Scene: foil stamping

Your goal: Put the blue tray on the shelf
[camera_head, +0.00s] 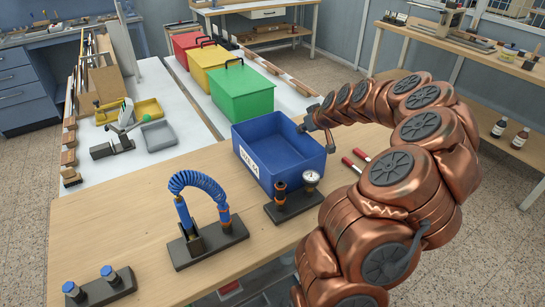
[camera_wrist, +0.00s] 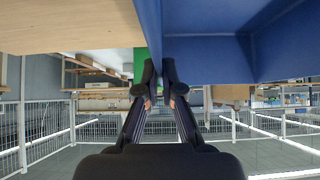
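The blue tray (camera_head: 262,165) is an open box with a white label on its near-left wall. It sits level at the back edge of the wooden table and looks empty. My gripper (camera_head: 307,122) is at the tray's right wall, near its far-right corner. My gripper appears shut on this wall. At the right, a wooden bench has a lower shelf (camera_head: 490,140) with brown bottles.
A gauge stand (camera_head: 290,203) stands close in front of the tray, and a blue-hose stand (camera_head: 207,243) is at its left. Red-handled tools (camera_head: 352,162) lie to its right. The green box (camera_head: 242,92) stands behind it.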

